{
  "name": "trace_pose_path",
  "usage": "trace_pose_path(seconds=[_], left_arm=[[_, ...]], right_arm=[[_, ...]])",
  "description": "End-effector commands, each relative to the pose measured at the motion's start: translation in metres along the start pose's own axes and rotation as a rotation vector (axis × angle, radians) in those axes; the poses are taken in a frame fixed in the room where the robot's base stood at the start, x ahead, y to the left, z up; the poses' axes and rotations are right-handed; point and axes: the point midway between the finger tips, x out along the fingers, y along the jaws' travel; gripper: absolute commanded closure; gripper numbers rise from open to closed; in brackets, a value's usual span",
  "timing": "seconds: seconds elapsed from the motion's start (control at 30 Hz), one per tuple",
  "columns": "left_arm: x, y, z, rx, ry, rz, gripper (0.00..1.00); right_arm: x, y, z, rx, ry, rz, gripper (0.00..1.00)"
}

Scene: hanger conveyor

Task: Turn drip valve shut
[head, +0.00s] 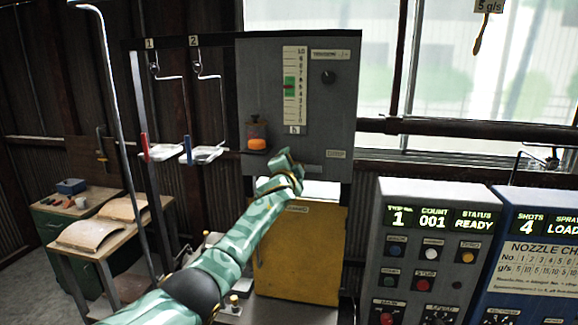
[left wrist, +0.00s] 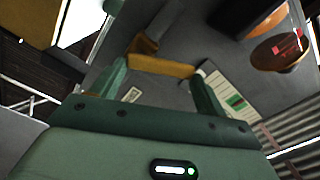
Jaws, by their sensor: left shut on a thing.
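My left gripper (head: 287,163) reaches up to the lower part of the grey panel (head: 262,90). In the left wrist view its two green fingers (left wrist: 162,82) stand on either side of a yellow-brown bar (left wrist: 162,66), shut on it. The bar looks like the drip valve's handle; a darker brown block (left wrist: 145,45) adjoins its left end. In the head view the gripper hides this handle, so its turn angle cannot be told there. My right gripper is not in view.
An orange round part (head: 257,143) sits on the panel just left of my gripper. A yellow cabinet (head: 300,255) stands below. Hooks with trays (head: 205,155) hang at left. A grey control box (head: 430,240) and a blue one (head: 540,245) stand at right.

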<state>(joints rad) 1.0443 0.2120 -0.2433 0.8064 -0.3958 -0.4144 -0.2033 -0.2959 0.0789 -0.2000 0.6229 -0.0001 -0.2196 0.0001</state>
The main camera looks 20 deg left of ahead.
Motion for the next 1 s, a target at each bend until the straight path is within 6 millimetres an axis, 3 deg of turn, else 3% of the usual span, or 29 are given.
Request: trace_pose_path(seconds=[0.5,1.0], left_arm=[[0.0,0.005,-0.01,0.384,-0.001,0.0,0.67],[0.0,0.008,-0.012,0.486,-0.001,0.001,0.67]], right_arm=[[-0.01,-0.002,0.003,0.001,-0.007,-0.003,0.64],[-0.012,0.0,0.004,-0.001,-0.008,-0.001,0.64]])
